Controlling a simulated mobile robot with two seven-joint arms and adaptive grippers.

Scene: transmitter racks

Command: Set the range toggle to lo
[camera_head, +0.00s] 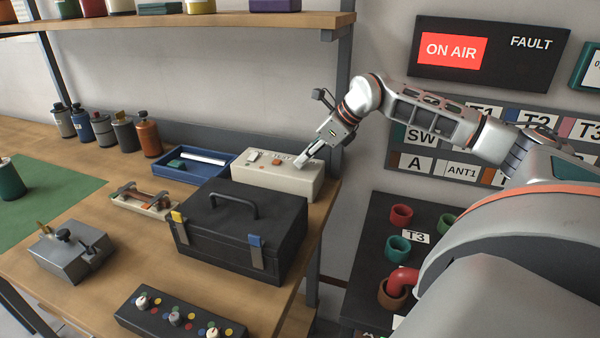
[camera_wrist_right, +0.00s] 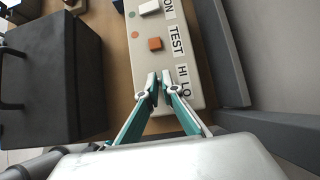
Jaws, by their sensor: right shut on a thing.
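A cream control box (camera_head: 262,177) stands at the back right of the bench, behind a black case. In the right wrist view the box (camera_wrist_right: 143,72) carries the labels ON, TEST, HI and LO, with a white switch (camera_wrist_right: 149,8) by ON and an orange square button (camera_wrist_right: 155,43) by TEST. My right gripper (camera_head: 301,163) reaches down to the right end of the box top. In the wrist view my right gripper (camera_wrist_right: 159,86) has its fingertips together beside the HI and LO labels, shut on the range toggle, which the fingertips hide. Which way the toggle leans cannot be told. My left gripper is out of view.
The black case (camera_head: 235,232) with a handle stands just in front of the box. A blue tray (camera_head: 190,178) lies to its left. A wall post (camera_head: 343,90) rises close to my right wrist. A dark panel with coloured rings (camera_head: 370,235) is right of the bench.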

